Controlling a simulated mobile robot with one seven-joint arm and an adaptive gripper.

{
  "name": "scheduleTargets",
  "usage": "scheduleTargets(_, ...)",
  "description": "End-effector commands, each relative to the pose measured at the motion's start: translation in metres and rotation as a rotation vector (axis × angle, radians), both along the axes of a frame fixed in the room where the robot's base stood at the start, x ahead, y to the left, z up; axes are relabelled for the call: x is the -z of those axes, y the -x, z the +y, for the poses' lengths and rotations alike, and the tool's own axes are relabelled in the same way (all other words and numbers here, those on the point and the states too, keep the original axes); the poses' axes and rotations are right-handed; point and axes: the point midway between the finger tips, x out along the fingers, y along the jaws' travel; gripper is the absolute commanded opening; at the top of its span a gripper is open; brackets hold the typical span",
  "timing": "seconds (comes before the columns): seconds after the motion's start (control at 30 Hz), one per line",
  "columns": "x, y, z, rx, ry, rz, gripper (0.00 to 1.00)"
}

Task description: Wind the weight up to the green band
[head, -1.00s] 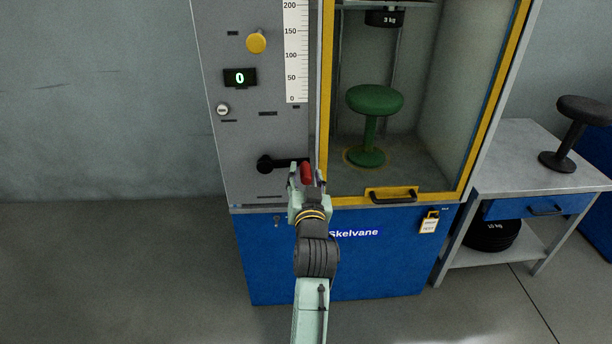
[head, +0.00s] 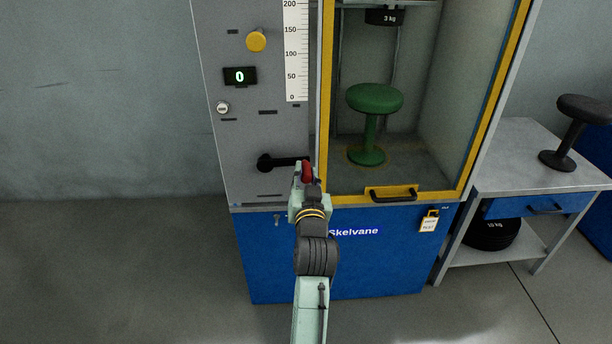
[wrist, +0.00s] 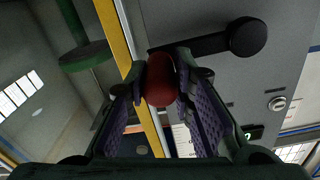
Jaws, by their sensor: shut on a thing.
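The black crank (head: 282,162) is on the grey panel, its arm pointing right from its hub; it also shows in the wrist view (wrist: 205,42). Its red knob (head: 307,171) is between my gripper's fingers. My gripper (wrist: 166,85) is shut on the red knob, one finger on each side. The black 3 kg weight (head: 386,17) hangs at the top of the cabinet, above a green stool (head: 375,99). A white scale (head: 296,55) runs up the panel, with 0 to 200 visible. No green band shows on the visible part of the scale.
A yellow button (head: 256,41), a display reading 0 (head: 240,76) and a small round lock (head: 223,107) are on the panel. The yellow-framed door with its handle (head: 393,195) is right of the crank. A side table (head: 530,160) holds a black stool (head: 570,135).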

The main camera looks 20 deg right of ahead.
Motion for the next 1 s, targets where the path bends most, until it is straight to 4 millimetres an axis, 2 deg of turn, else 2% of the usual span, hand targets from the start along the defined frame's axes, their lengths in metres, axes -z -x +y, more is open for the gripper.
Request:
scheduleTargets(0.33,0.001,0.0,0.0,0.0,-0.005,0.0,0.0)
scheduleTargets(0.7,0.032,-0.001,0.003,0.0,-0.274,-0.07,0.0)
scheduleTargets(1.0,0.036,-0.001,0.004,0.0,-0.292,-0.069,0.0)
